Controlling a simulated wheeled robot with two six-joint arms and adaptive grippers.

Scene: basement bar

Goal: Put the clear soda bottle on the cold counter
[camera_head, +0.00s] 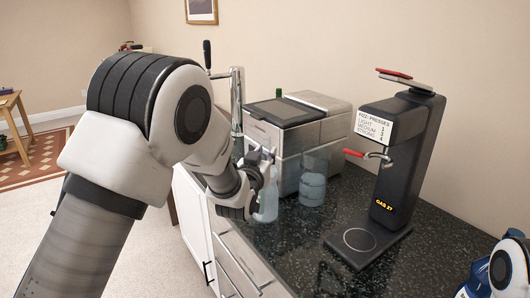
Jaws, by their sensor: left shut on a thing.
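My left arm crosses the view from the lower left. Its gripper (264,170) is shut on a clear bottle (267,207), which is upright at the counter's left edge and partly hidden by the gripper and wrist. I cannot tell whether its base touches the counter. A second clear container (312,187) with pale bluish contents stands on the dark speckled counter (310,238), just right of the held bottle. I cannot tell which part is the cold counter. My right gripper is out of view; only a piece of my right arm shows at the lower right.
A black soda dispenser (404,160) with a red lever stands at the right. A steel box-shaped machine (322,128) stands behind the bottles, by a metal tap (237,100). Bare counter lies between the bottles and the dispenser's base. White drawers (232,262) face the left.

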